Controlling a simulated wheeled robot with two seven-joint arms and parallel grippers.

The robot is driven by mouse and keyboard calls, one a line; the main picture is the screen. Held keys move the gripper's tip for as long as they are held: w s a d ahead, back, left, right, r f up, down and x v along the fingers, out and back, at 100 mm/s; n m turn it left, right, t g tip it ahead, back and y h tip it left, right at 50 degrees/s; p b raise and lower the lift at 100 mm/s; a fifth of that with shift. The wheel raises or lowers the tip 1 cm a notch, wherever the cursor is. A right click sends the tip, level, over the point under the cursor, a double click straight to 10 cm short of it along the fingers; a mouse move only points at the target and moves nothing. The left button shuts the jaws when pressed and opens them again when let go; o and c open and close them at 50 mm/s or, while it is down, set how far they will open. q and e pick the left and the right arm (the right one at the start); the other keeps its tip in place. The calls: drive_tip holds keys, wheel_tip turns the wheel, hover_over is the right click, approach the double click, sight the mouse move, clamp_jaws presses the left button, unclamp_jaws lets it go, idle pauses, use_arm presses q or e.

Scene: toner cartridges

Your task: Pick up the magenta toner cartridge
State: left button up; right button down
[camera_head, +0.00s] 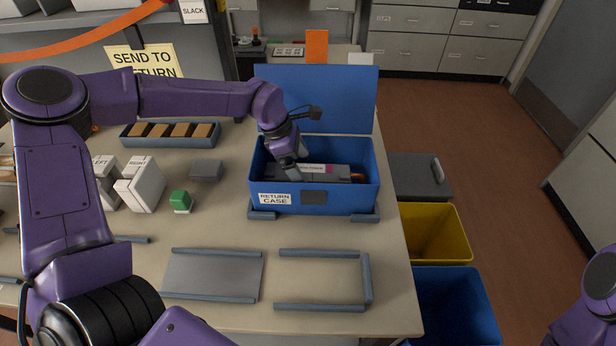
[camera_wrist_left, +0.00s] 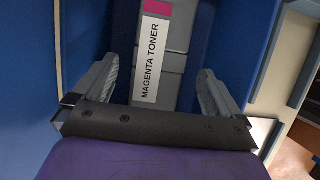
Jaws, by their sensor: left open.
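The magenta toner cartridge (camera_head: 332,174) is a long dark grey block with a white label and a magenta patch. It lies inside the blue return case (camera_head: 343,205), whose lid stands open at the back. In the left wrist view the cartridge (camera_wrist_left: 172,75) shows its label, "MAGENTA TONER", between my fingers. My left gripper (camera_head: 296,166) is inside the case over the cartridge. Its fingers are open, one on each side, with gaps to the cartridge in the left wrist view (camera_wrist_left: 160,88). My right gripper is out of view; only part of my right arm shows at lower right.
The case walls stand close around my left gripper. Left of it on the table are a grey block (camera_head: 206,170), a green object (camera_head: 180,199) and white boxes (camera_head: 141,184). A grey plate (camera_head: 213,275) lies in front. Yellow (camera_head: 436,230) and blue (camera_head: 452,300) bins stand at right.

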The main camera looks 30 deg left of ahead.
sight(306, 171)
use_arm(q)
drive_tip(key=x, duration=0.4)
drive_tip(key=shift+p, duration=0.3)
drive_tip(key=shift+w+r, duration=0.1)
drive_tip(key=c, duration=1.6)
drive_tip(key=shift+r, duration=0.1)
